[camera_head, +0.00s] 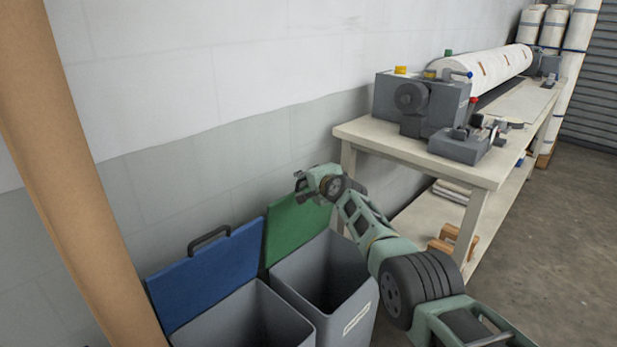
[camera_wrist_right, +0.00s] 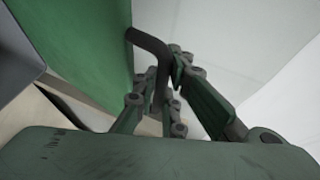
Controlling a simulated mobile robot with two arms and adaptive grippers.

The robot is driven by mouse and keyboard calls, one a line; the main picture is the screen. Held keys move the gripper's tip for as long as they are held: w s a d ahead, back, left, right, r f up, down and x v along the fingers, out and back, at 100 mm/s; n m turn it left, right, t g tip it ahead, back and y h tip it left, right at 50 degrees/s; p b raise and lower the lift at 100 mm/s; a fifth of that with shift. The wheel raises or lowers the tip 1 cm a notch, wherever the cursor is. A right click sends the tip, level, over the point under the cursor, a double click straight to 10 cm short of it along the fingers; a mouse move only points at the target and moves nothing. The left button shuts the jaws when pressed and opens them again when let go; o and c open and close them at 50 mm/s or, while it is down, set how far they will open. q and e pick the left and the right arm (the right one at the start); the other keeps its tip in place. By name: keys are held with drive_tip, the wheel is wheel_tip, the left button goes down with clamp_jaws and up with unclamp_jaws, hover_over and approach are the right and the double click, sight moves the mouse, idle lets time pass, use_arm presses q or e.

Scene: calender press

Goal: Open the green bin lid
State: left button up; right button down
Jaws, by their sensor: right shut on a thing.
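The green bin lid (camera_head: 287,236) stands raised, nearly upright against the wall at the back of its grey bin (camera_head: 340,316). The bin's dark inside shows from above. My right gripper (camera_head: 306,182) is at the lid's top edge. In the right wrist view the green lid (camera_wrist_right: 82,45) is at the upper left, and its dark handle (camera_wrist_right: 149,42) runs between the fingers of my right gripper (camera_wrist_right: 163,85), which is shut on it. In the head view my gripper hides this handle. My left gripper is not in view.
A second grey bin (camera_head: 245,318) stands beside it on the left, its blue lid (camera_head: 208,272) also raised. A brown post (camera_head: 72,190) is at the left. A workbench (camera_head: 480,172) with a grey press machine (camera_head: 420,103) stands on the right. Floor at the far right is clear.

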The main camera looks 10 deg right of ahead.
drive_tip(key=c, duration=1.8)
unclamp_jaws()
drive_tip(key=shift+r, duration=0.1)
drive_tip(key=shift+c, duration=0.2)
drive_tip(key=v, duration=1.2)
